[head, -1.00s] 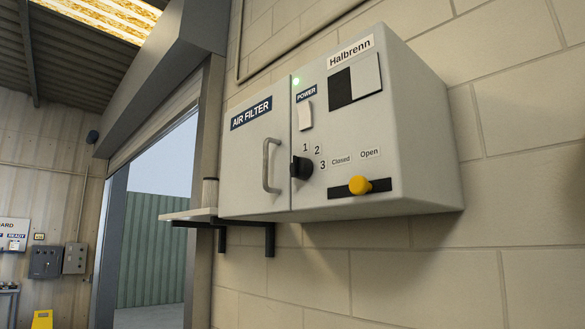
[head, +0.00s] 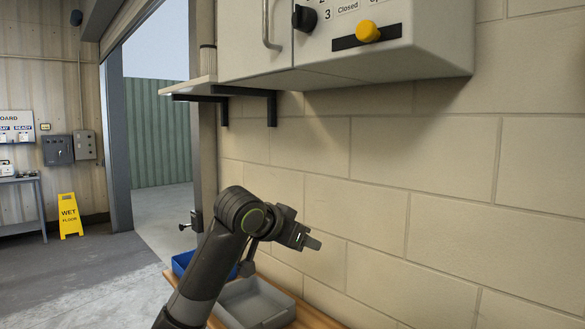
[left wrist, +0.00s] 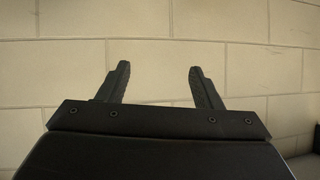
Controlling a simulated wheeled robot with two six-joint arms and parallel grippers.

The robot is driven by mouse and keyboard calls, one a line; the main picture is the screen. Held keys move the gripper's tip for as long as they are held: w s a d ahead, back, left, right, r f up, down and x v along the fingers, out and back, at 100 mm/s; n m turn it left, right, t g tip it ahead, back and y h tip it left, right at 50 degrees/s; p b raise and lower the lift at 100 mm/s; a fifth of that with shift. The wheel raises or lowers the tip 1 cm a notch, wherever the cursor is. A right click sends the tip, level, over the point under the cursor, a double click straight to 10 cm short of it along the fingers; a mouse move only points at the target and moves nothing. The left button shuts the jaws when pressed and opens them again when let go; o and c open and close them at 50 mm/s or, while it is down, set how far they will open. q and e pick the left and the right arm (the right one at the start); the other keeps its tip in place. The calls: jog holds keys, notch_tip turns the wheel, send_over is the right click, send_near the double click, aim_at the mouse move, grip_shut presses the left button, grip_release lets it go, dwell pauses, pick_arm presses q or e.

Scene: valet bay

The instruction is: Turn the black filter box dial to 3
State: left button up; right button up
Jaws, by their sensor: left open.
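The black dial (head: 304,18) is on the front of the wall-mounted air filter box (head: 350,70), at the top of the head view. The number 3 (head: 327,15) shows to its right; the upper numbers are cut off or hard to read. I cannot tell which number the dial points to. My left gripper (head: 312,241) is well below the box, in front of the block wall, and touches nothing. In the left wrist view its two fingers (left wrist: 160,68) are apart and empty, with only wall beyond. My right gripper is not in view.
A yellow slider knob (head: 368,30) sits right of the dial, and a door handle (head: 271,25) left of it. A bracketed shelf (head: 190,85) juts out left of the box. A grey tray (head: 288,305) and blue bin (head: 181,262) lie below my arm. Wall space under the box is clear.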

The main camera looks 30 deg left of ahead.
pick_arm(q)
notch_tip(320, 180, up, 16)
jog(key=s+f+t, duration=0.1)
jog(key=s+t, duration=0.1)
jog(key=m+t+h, duration=0.1)
jog(key=t+h, duration=0.2)
jog(key=h, duration=0.1)
send_near(294, 14)
jog(key=p+x, duration=0.6)
jog(key=x, duration=0.3)
jog(key=shift+w+d, duration=0.15)
jog(key=shift+w, duration=0.1)
jog(key=c, duration=0.9)
